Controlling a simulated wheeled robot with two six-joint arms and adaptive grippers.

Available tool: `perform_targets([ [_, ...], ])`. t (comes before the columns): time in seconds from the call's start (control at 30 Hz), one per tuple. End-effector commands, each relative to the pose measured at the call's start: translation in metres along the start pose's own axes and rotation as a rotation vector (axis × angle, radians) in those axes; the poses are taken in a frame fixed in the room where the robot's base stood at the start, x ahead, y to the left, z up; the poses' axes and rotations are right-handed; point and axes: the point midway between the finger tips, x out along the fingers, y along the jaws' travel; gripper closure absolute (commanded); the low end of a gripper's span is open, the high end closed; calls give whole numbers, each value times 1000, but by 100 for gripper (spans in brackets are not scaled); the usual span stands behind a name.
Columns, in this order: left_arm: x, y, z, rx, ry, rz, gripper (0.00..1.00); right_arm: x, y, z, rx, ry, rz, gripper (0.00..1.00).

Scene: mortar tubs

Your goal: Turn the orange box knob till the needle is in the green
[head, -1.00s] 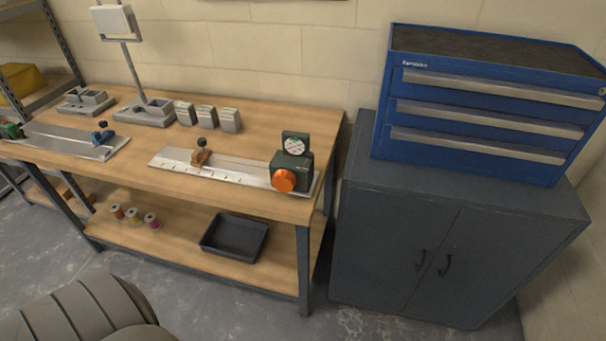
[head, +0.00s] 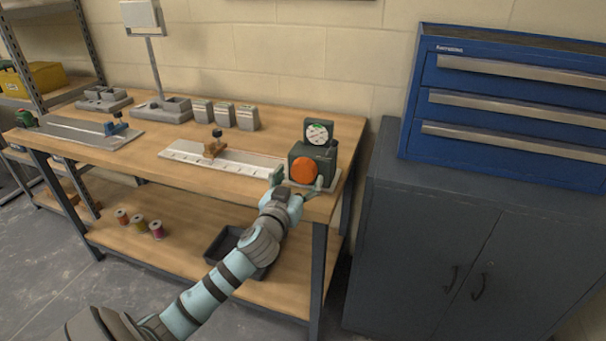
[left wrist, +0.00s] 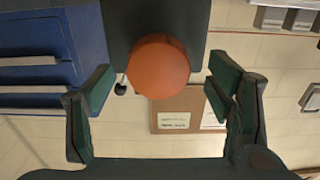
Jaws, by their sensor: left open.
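The orange knob (head: 304,173) sits on the front of a dark green box (head: 318,157) at the right end of the workbench. A round dial (head: 318,133) with a white face and some green stands on top of the box; its needle is too small to read. My left gripper (head: 297,185) is open just in front of the knob. In the left wrist view the knob (left wrist: 158,66) lies between and ahead of the open fingers (left wrist: 160,95), with a gap on each side. My right gripper is not in view.
A metal rail with a brown clamp (head: 214,146) lies left of the box. Grey blocks (head: 224,114) stand behind it. A black tray (head: 222,245) and thread spools (head: 140,222) are on the lower shelf. A dark cabinet (head: 440,250) with a blue drawer chest (head: 500,100) stands right.

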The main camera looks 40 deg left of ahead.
Motion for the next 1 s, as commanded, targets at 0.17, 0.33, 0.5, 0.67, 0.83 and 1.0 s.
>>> perform_targets([
  [0.17, 27, 0, 0, -1, 0, 0, 26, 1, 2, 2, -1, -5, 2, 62],
  [0.33, 34, 0, 0, -1, -1, 1, 26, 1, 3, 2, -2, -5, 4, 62],
  [0.5, 34, 0, 0, 0, -1, 1, 26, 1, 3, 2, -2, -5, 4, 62],
  [0.67, 34, 0, 0, 0, -1, 1, 52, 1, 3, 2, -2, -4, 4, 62],
  [0.83, 34, 0, 0, 0, -1, 1, 74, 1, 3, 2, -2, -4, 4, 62],
  [1.0, 34, 0, 0, 10, -1, 1, 74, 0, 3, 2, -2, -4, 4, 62],
])
